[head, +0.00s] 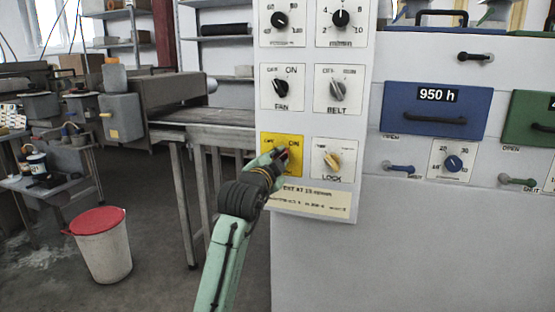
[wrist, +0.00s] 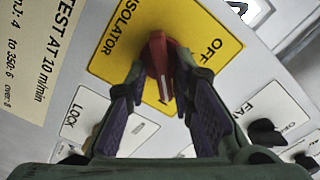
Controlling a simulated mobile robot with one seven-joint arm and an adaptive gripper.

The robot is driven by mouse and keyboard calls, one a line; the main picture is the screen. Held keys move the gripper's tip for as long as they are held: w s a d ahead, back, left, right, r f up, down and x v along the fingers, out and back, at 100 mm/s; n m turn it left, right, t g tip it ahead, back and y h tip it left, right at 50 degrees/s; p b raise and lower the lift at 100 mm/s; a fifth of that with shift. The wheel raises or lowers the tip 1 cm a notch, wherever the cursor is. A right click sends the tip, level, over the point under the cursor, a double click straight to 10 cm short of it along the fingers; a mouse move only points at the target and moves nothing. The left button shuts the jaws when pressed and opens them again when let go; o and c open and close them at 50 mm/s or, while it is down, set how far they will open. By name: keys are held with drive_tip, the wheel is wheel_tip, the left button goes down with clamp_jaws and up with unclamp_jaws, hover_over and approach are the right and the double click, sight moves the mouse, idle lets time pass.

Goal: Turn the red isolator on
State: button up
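The red isolator knob (wrist: 159,58) sits on a yellow plate (wrist: 110,50) marked ISOLATOR and OFF in the wrist view. Its white-marked end points down there, away from the OFF word at right. In the head view the yellow plate (head: 268,142) is at the panel's lower left, with ON at its upper right; the knob is mostly hidden by my gripper (head: 280,158). In the wrist view my gripper (wrist: 161,62) has one fingertip on each side of the knob, close against it, and appears shut on it. The ON word is not visible in the wrist view.
The LOCK knob (head: 332,161) is just right of the isolator, the FAN knob (head: 281,88) above it and the BELT knob (head: 338,90) diagonally above. A paper label (head: 310,199) is below. A lidded bucket (head: 102,246) stands on the floor at left.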

drive_tip(key=shift+o, duration=0.9)
drive_tip(key=shift+d, duration=0.15)
drive_tip(key=v, duration=1.2)
drive_tip(key=shift+r, duration=0.1)
